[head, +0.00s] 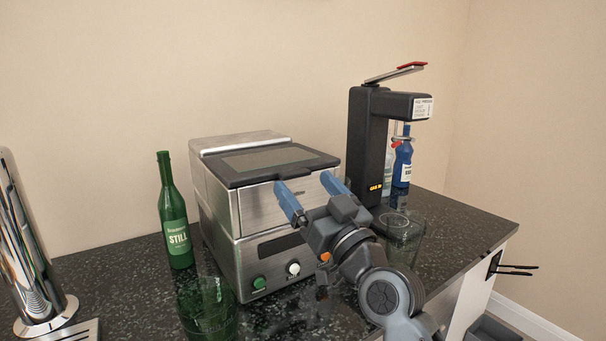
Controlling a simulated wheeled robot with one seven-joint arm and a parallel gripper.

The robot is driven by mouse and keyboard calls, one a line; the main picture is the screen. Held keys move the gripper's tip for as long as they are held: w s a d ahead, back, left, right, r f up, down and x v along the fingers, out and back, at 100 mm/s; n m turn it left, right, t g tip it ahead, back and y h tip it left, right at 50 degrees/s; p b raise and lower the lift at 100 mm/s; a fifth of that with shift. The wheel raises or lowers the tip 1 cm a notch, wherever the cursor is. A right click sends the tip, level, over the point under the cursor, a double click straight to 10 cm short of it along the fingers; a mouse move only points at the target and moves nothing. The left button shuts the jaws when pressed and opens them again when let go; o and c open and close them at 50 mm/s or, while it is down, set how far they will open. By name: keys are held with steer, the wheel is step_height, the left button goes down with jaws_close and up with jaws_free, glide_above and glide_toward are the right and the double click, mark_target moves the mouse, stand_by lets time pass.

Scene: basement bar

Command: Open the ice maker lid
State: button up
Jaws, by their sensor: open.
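The ice maker (258,212) is a boxy brushed-steel machine on the dark speckled counter, with a green and a white knob low on its front. Its lid (272,163) is dark-framed with a grey window panel and lies closed on top. My gripper (301,200) is open, its two blue fingers spread in front of the machine's upper front, just below the lid's front edge. Nothing is between the fingers. I cannot tell whether a finger touches the machine. My gripper and arm hide part of the right front of the machine.
A green bottle (174,215) stands close to the ice maker's left side. A green glass (207,308) stands at the front, and a clear glass (400,240) is right of my arm. A black dispenser (365,145) with a blue bottle (403,163) stands behind right. A chrome cylinder (22,250) is at far left.

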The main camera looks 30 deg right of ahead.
steer(key=shift+x, duration=1)
steer(key=shift+f, duration=0.1)
steer(key=c, duration=1.5)
